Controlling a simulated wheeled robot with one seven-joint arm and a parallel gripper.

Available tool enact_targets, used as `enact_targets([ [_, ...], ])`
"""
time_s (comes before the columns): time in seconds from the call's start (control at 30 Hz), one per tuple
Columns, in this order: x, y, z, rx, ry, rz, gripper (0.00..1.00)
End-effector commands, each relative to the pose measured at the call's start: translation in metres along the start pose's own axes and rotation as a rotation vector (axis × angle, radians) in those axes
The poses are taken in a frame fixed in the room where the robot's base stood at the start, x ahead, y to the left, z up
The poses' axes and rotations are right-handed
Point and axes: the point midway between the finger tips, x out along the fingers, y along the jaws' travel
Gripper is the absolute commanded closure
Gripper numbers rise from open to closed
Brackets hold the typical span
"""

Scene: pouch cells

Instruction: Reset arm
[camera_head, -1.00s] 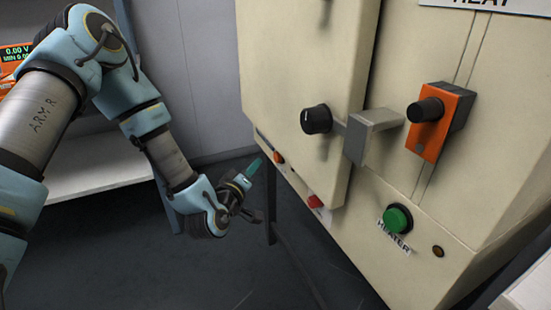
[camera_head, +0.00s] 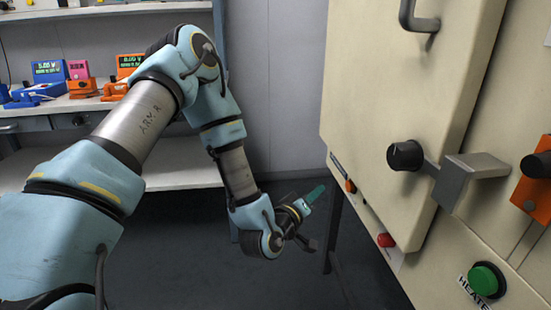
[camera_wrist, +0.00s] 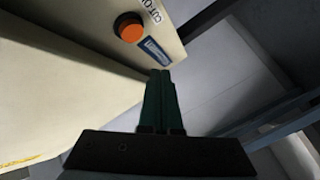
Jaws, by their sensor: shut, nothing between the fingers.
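My gripper (camera_head: 315,195) is at the end of my bent arm, low in the middle of the head view, just left of the cream cabinet. Its green fingers also show in the wrist view (camera_wrist: 160,85), together and empty. In the wrist view the fingertips point toward the cabinet's lower edge, near an orange button (camera_wrist: 128,27) and a blue-and-white label. I cannot tell the exact gap between the fingers and the cabinet.
The cream cabinet (camera_head: 400,80) fills the right side, with a black knob (camera_head: 404,156), a grey latch block (camera_head: 465,180), a red button (camera_head: 385,240) and a green HEATER button (camera_head: 487,280). A shelf bench (camera_head: 170,178) with orange and blue devices stands back left. Dark floor is open below.

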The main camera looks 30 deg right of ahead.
Motion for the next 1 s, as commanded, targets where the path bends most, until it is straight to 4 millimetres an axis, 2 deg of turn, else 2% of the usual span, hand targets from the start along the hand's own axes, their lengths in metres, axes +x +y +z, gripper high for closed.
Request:
enact_targets([
  [0.17, 0.0, -0.001, -0.002, 0.007, -0.003, -0.005, 1.0],
  [0.27, -0.001, -0.011, -0.014, 0.05, -0.031, -0.043, 1.0],
  [0.37, -0.007, -0.035, -0.039, 0.135, -0.095, -0.134, 1.0],
  [0.47, -0.027, -0.07, -0.075, 0.232, -0.186, -0.281, 1.0],
  [0.57, -0.064, -0.105, -0.114, 0.3, -0.279, -0.449, 1.0],
  [0.67, -0.113, -0.134, -0.151, 0.33, -0.37, -0.623, 1.0],
  [0.73, -0.155, -0.148, -0.174, 0.325, -0.431, -0.743, 1.0],
  [0.87, -0.237, -0.159, -0.206, 0.265, -0.535, -0.939, 1.0],
  [0.9, -0.259, -0.158, -0.211, 0.238, -0.563, -0.986, 1.0],
  [1.0, -0.309, -0.151, -0.219, 0.166, -0.621, -1.077, 1.0],
])
